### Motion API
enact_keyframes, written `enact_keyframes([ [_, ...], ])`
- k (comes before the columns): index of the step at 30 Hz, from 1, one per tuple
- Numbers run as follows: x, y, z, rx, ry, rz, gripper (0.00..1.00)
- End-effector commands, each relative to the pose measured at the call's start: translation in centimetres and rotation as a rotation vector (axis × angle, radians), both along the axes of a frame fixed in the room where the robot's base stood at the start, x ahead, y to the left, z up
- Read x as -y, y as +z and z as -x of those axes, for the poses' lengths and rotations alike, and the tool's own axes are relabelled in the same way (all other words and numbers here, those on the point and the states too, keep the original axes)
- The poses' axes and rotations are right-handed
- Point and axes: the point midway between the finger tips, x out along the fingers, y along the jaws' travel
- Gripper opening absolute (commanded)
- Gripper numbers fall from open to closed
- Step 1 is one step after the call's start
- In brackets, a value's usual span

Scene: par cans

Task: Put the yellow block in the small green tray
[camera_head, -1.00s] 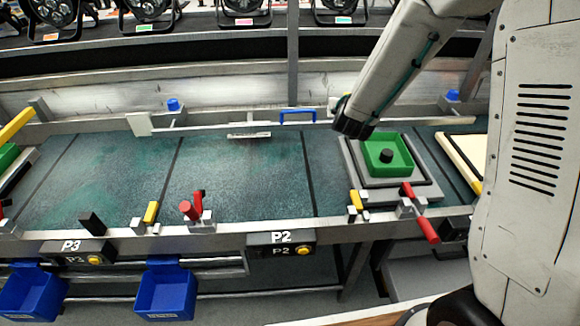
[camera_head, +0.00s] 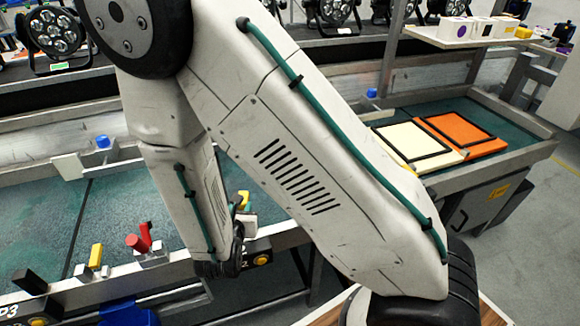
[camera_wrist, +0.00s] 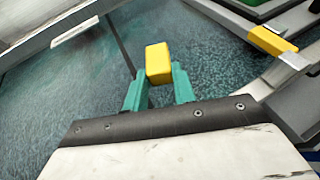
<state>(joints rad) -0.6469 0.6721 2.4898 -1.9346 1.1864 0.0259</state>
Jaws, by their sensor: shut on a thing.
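In the wrist view, my gripper (camera_wrist: 159,76) has its green fingers shut on the yellow block (camera_wrist: 158,60), held at their tips over the dark green worktop. A sliver of green (camera_wrist: 250,2) at the top right edge of the wrist view appears to be the small green tray, mostly out of frame. It lies apart from the block, and in the head view my arm covers its place.
A yellow clamp handle (camera_wrist: 272,40) stands on the metal rail right of the block. In the head view, a red handle (camera_head: 137,243) stands on the front rail at left. Cream (camera_head: 408,145) and orange (camera_head: 466,133) panels lie at right.

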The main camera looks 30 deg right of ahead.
Motion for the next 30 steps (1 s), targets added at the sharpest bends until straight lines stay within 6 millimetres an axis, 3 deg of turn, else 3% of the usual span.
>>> enact_keyframes([
  [2, -0.1, -0.3, 1.0, 0.0, -0.007, 0.001, 0.04],
  [5, 0.0, -0.5, 1.0, 0.001, -0.018, -0.001, 0.04],
  [8, 0.3, -0.7, -0.7, 0.002, -0.023, -0.004, 0.04],
  [21, 1.7, -1.7, -11.7, 0.002, -0.02, -0.003, 0.04],
  [30, 2.0, -2.0, -14.3, 0.0, -0.017, -0.003, 0.04],
])
